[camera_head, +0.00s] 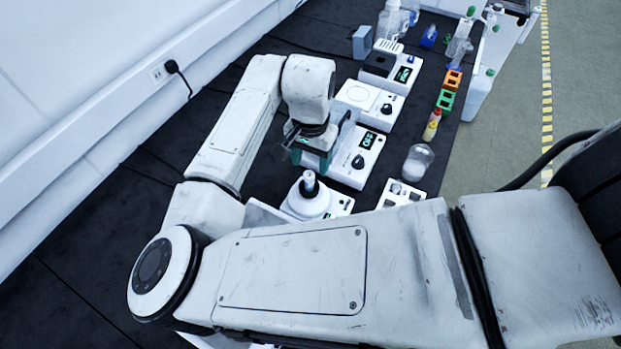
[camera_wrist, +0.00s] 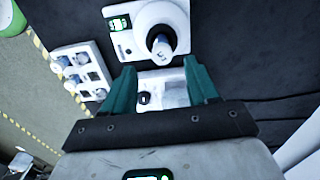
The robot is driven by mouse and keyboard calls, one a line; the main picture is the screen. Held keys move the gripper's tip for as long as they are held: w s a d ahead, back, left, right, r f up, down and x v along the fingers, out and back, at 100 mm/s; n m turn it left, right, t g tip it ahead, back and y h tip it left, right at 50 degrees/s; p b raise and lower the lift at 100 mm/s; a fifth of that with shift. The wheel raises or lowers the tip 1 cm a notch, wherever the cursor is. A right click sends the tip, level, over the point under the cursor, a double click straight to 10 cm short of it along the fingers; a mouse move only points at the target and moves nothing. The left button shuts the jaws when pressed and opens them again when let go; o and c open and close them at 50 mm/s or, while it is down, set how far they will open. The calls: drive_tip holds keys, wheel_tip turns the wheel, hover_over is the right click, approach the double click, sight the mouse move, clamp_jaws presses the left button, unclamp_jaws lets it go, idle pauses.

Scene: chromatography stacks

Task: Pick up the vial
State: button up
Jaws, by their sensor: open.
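A small vial (camera_head: 309,181) with a pale body stands upright on the round white top of a mixer-like device (camera_head: 306,204). In the wrist view the vial (camera_wrist: 162,44) shows from above, ahead of my fingertips, on the same device (camera_wrist: 124,40). My gripper (camera_head: 312,160) has green fingers and is open and empty. It hangs above and behind the vial in the head view, apart from it. In the wrist view both fingers of my gripper (camera_wrist: 159,68) are spread wide, with the vial beyond the gap between them.
A white rack (camera_wrist: 82,70) with several small items lies left of the device in the wrist view. A row of white hotplate devices (camera_head: 369,103) stands behind my gripper. A yellow bottle (camera_head: 432,125) and a clear beaker (camera_head: 417,163) stand near the bench's right edge.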

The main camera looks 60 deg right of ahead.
sight(309, 174)
drive_tip(key=shift+w+a+f+p, duration=0.1)
drive_tip(key=shift+f+p, duration=0.3)
drive_tip(key=shift+f, duration=1.3)
drive_tip(key=shift+w+f+p, duration=0.1)
drive_tip(key=shift+f+p, duration=0.3)
drive_tip(key=shift+f, duration=1.25)
drive_tip(key=shift+c, duration=0.3)
clamp_jaws()
